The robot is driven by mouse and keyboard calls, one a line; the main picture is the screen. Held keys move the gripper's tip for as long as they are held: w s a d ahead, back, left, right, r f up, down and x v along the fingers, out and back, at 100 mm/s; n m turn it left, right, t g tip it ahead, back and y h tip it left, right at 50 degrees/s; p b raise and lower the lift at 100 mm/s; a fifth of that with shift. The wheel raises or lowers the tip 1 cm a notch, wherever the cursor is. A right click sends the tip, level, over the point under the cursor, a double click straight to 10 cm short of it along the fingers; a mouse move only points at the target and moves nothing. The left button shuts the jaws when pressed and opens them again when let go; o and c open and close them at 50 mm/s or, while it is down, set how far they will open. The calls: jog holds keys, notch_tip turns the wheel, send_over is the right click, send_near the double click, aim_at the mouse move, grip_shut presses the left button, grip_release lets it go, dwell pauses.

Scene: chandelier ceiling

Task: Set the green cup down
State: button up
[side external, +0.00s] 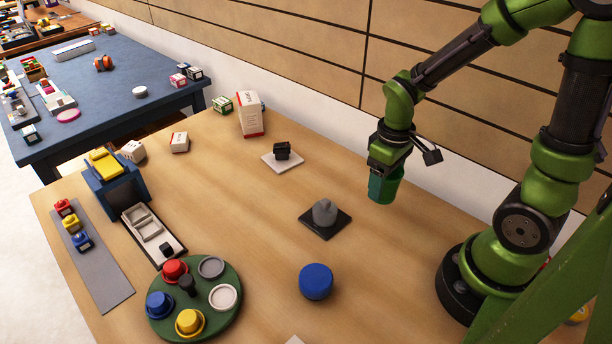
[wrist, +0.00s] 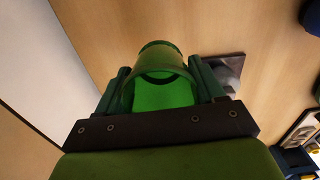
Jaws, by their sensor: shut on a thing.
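The green cup (side external: 384,187) is held in my gripper (side external: 385,172), above the wooden table (side external: 250,190) near its back right side. In the wrist view the green cup (wrist: 163,80) sits between the two fingers of my gripper (wrist: 162,85), which are shut on its sides. In the side view the cup hangs below the wrist, and it seems clear of the table top. The fingers are mostly hidden in the side view.
A grey knobbed object on a black square (side external: 325,218) stands left of the cup. A blue round object (side external: 316,281) lies nearer the front. A green round tray (side external: 235,318) holds red, blue and yellow cups. Bare table lies between the cup and the blue object.

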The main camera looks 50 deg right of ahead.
notch_tip(320, 180, up, 5)
jog(key=shift+f, duration=0.2)
jog(key=w+a, duration=0.3)
jog(key=a, duration=0.6)
jog(key=w+a, duration=0.2)
jog(key=a, duration=0.6)
notch_tip(320, 180, down, 5)
jog(key=w+a, duration=0.2)
jog(key=w, duration=0.3)
jog(key=w+a+f, duration=0.1)
jog(key=w+a, duration=0.1)
jog(key=w, duration=0.2)
jog(key=w+a, duration=0.3)
jog(key=w, duration=0.2)
jog(key=shift+w+f, duration=0.2)
jog(key=shift+w, duration=0.1)
jog(key=shift+f, duration=1.75)
jog(key=shift+f, duration=0.1)
jog(key=o, duration=1)
jog(key=shift+o, duration=0.2)
